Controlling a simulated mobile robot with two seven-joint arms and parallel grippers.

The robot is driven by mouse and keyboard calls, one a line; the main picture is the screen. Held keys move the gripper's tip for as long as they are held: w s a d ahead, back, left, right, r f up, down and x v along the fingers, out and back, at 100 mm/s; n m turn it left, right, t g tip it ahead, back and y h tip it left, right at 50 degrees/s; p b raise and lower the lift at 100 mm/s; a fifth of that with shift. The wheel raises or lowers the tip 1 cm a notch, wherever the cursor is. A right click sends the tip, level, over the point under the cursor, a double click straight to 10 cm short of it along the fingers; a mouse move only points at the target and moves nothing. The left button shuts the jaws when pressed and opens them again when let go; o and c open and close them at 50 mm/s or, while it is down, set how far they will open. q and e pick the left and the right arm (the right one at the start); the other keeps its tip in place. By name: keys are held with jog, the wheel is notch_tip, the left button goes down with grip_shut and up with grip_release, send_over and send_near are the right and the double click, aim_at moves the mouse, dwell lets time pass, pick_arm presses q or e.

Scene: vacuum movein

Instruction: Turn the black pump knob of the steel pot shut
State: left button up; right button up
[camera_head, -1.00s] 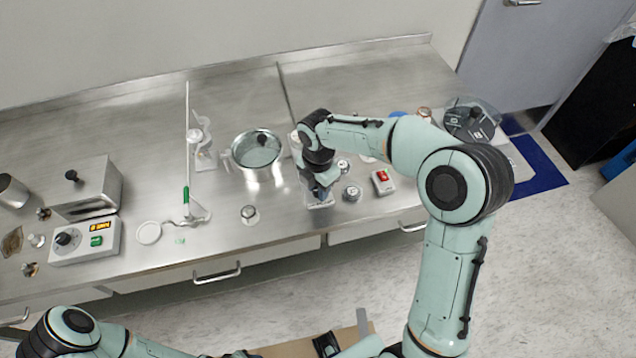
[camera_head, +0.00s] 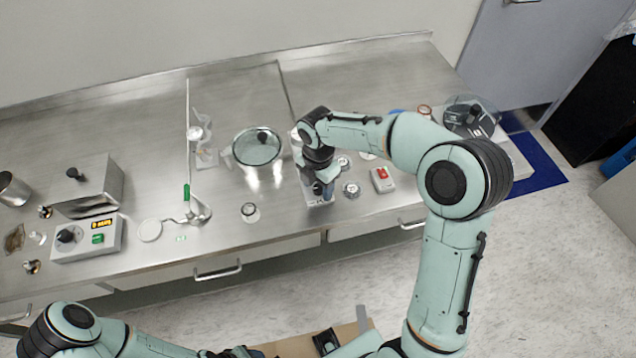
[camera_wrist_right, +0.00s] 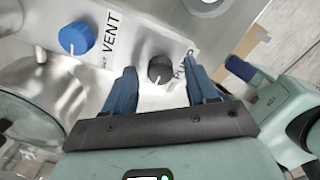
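The steel pot (camera_head: 236,160) with its round glass lid stands mid-bench in the head view. To its right is a pale control plate (camera_head: 319,203), partly under my right arm. In the right wrist view the black pump knob (camera_wrist_right: 160,69) sits on that plate beside lettering partly hidden by a finger. My right gripper (camera_wrist_right: 159,65) is open, its blue fingers on either side of the knob with gaps visible. Whether the fingertips reach down to the knob's height I cannot tell. My left arm shows at the bottom left of the head view; its gripper is not visible.
A blue knob (camera_wrist_right: 77,38) marked VENT sits left of the black one. A small box with a red switch (camera_head: 382,180) and small metal-topped items stand right of the plate. A glass-topped device (camera_head: 470,117) stands farther right. Bare bench lies behind the pot.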

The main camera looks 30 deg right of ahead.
aim_at(318, 188)
pick_arm(q)
jog(key=shift+w+r+p, duration=0.8)
jog(key=shift+r+p, duration=0.1)
jog(key=shift+r, duration=0.25)
pick_arm(e)
notch_tip(318, 188, up, 14)
jog(key=shift+f, duration=0.25)
pick_arm(q)
jog(key=shift+s, duration=0.1)
